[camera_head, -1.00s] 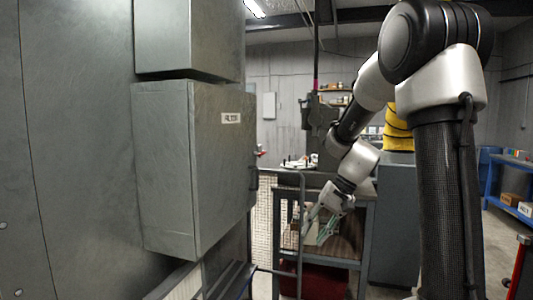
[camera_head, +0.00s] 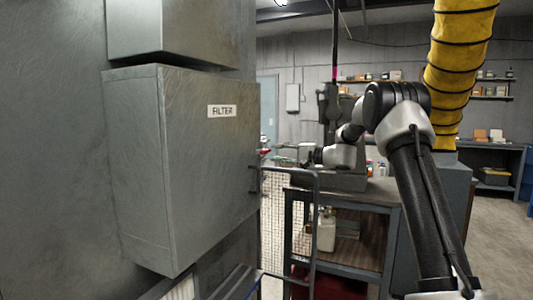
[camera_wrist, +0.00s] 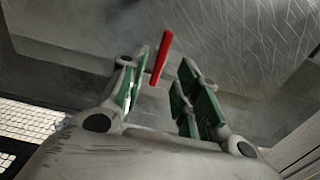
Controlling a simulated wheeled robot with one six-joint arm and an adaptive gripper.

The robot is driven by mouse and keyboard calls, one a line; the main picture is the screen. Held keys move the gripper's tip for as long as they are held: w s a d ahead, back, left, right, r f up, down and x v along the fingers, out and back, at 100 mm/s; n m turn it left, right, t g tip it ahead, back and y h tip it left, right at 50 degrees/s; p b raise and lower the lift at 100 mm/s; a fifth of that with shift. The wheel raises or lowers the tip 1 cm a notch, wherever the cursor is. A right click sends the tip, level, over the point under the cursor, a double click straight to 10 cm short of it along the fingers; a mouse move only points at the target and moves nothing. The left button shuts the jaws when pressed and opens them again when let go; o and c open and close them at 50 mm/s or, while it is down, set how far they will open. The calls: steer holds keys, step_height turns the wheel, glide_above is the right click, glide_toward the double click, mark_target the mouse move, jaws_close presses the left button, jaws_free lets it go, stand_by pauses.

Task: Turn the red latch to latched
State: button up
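The red latch (camera_wrist: 161,58) is a thin, slightly tilted red bar on a grey metal surface in the wrist view. My gripper (camera_wrist: 163,88) is open, with green pads on either side of an empty gap. The latch lies at the far end of this gap; its lower end shows between the fingertips, and I cannot tell whether anything touches it. In the head view my gripper (camera_head: 284,153) is level beside the right edge of the grey filter box (camera_head: 180,170). A small red spot (camera_head: 264,152) by that edge may be the latch, too small to tell.
A metal rail with mesh (camera_head: 317,235) stands below my gripper, right of the filter box. A workbench (camera_head: 350,200) with a shelf is behind it. A yellow ribbed hose (camera_head: 460,60) hangs at the right. Open floor shows at far right.

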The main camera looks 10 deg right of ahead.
mark_target(267, 152)
steer(key=x, duration=0.6)
jaws_close()
